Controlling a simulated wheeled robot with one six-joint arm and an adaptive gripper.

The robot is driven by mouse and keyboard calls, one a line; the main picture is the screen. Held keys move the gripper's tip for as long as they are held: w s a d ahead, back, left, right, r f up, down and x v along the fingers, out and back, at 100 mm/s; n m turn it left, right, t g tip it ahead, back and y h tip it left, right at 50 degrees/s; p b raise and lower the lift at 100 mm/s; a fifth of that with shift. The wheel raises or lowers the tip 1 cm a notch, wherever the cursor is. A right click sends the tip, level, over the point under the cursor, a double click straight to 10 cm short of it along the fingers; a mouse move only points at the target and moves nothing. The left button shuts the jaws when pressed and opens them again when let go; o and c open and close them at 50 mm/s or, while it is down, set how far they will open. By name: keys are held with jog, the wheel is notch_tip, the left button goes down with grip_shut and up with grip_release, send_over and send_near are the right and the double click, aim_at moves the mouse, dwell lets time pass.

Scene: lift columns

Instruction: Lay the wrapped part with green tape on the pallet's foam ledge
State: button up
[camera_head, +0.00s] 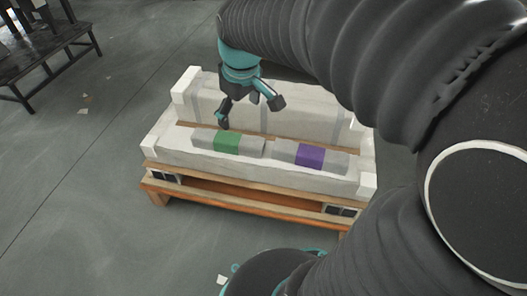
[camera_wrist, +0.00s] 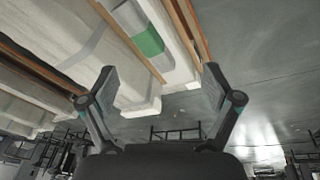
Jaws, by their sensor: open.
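The wrapped part with green tape (camera_head: 228,142) lies on the foam ledge (camera_head: 180,160) of the pallet (camera_head: 250,203), on its left half. It is a grey bundle with a green band, and it shows in the wrist view (camera_wrist: 146,41) at the top. My gripper (camera_head: 248,112) is open and empty, above and just behind the green-taped part in the head view. Its two fingers (camera_wrist: 160,95) are spread apart in the wrist view, with nothing between them. The gripper and the part look apart.
A second wrapped part with purple tape (camera_head: 310,156) lies on the same ledge to the right. A tall wrapped block (camera_head: 290,118) stands behind both. White foam corners (camera_head: 187,84) edge the pallet. A dark bench (camera_head: 45,50) stands at upper left; the floor between is mostly clear.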

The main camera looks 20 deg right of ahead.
jog(key=s+m+t, duration=0.2)
jog(key=s+m, duration=0.3)
jog(key=s, duration=1)
jog(key=shift+f+t, duration=0.25)
jog(key=shift+t, duration=0.15)
